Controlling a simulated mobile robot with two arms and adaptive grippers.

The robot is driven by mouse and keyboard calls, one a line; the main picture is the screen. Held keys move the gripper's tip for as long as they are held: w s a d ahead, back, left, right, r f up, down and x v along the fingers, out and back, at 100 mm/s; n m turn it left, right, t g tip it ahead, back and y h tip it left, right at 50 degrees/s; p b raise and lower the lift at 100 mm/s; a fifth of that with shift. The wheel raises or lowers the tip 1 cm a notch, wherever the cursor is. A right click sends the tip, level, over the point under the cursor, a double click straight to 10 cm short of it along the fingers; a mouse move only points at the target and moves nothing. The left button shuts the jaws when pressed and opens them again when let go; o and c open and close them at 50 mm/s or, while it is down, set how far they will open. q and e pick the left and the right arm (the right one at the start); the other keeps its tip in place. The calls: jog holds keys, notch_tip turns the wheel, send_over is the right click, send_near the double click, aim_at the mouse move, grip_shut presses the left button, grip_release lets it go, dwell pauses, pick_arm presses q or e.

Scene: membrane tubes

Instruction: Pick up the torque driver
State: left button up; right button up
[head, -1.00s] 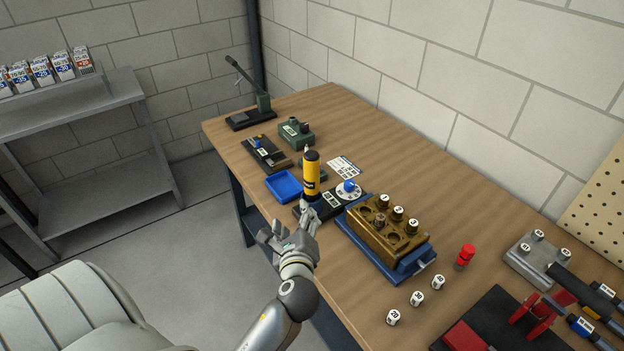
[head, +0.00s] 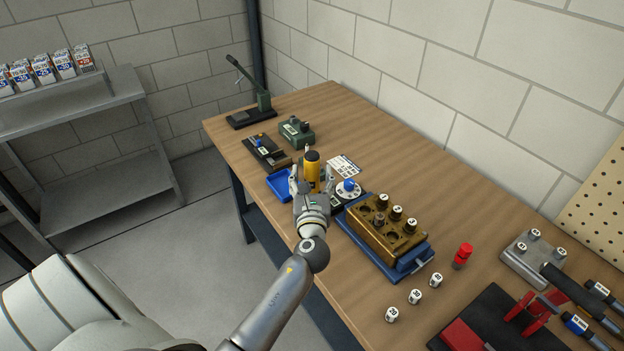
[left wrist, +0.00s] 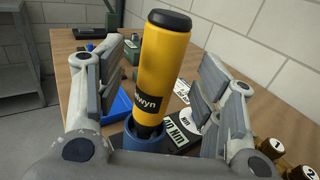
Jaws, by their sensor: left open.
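The torque driver (head: 312,169) is yellow with a black cap and a black label band. It stands upright in a blue holder (left wrist: 143,139) at the near edge of the bench, and it fills the middle of the left wrist view (left wrist: 163,62). My left gripper (head: 313,182) is open, with one finger on each side of the driver. In the left wrist view (left wrist: 158,88) gaps show between the driver and both fingers. The driver's lower end is hidden in the holder. My right gripper is not in view.
A blue tray (head: 279,184) lies just left of the driver. A dial with a blue knob (head: 348,188) sits close on its right, then a brass block (head: 374,243) on a blue base. A green fixture (head: 297,133) and a lever press (head: 263,102) stand farther back.

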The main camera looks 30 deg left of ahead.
pick_arm(q)
jog(key=shift+f+x, duration=0.2)
jog(key=shift+x, duration=1.7)
jog(key=shift+s, duration=0.1)
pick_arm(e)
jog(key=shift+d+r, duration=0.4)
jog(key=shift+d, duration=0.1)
pick_arm(q)
jog(key=shift+c, duration=0.4)
jog(key=shift+r, duration=0.15)
jog(key=c, duration=1.1)
notch_tip(320, 180, up, 10)
jog(key=p, duration=0.2)
jog(key=shift+p, duration=0.35)
jog(key=shift+c, duration=0.2)
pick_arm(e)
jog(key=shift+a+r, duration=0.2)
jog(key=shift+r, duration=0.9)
